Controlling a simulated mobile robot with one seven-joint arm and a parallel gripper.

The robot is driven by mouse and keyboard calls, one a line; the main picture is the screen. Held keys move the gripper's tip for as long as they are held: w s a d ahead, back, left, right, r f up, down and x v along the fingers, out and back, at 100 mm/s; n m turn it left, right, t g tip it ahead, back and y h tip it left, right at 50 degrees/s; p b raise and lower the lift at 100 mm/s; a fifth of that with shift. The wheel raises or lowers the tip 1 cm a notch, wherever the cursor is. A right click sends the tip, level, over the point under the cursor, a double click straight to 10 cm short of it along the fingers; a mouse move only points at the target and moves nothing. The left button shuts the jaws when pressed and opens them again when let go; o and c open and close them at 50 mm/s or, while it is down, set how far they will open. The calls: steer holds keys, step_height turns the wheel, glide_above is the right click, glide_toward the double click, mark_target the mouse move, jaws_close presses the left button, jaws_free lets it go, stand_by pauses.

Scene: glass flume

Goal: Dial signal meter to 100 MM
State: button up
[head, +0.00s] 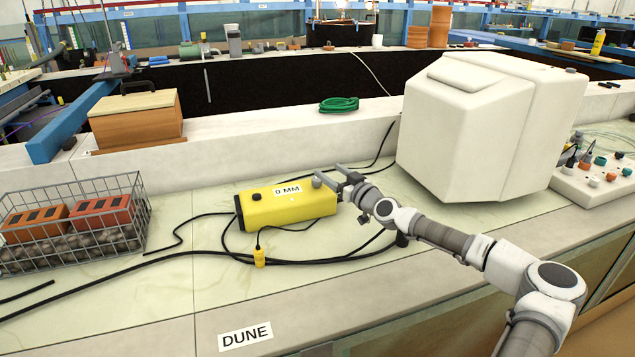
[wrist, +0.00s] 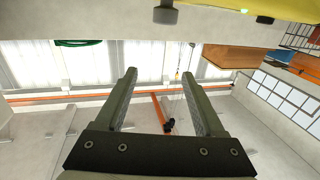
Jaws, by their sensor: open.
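The signal meter (head: 285,207) is a yellow box lying on the pale counter, with a white label reading "0 MM" (head: 287,189) on top. It has a small black knob (head: 256,197) toward its left and a grey knob (head: 317,182) at its right end. My gripper (head: 328,175) is open, close to the right end of the meter, with its fingers near the grey knob. In the wrist view the gripper (wrist: 168,85) has nothing between its fingers. A grey knob (wrist: 165,13) and a yellow edge (wrist: 280,8) show beyond the fingertips. Whether the fingers touch the knob cannot be told.
Black cables (head: 165,258) and a small yellow plug (head: 259,257) lie around the meter. A wire basket (head: 75,225) with bricks and stones stands left. A large white box (head: 480,130) stands right, behind my arm.

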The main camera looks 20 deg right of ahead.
mark_target(320, 182)
steer(key=f, duration=0.4)
steer(key=f+b, duration=0.1)
steer(key=f, duration=0.1)
steer(key=shift+w+a, duration=0.15)
steer(key=shift+w, duration=0.1)
steer(key=x, duration=0.5)
steer(key=shift+w+b, duration=0.2)
steer(key=shift+b, duration=0.1)
steer(key=shift+x, duration=0.8)
steer(key=shift+r, duration=0.1)
jaws_close()
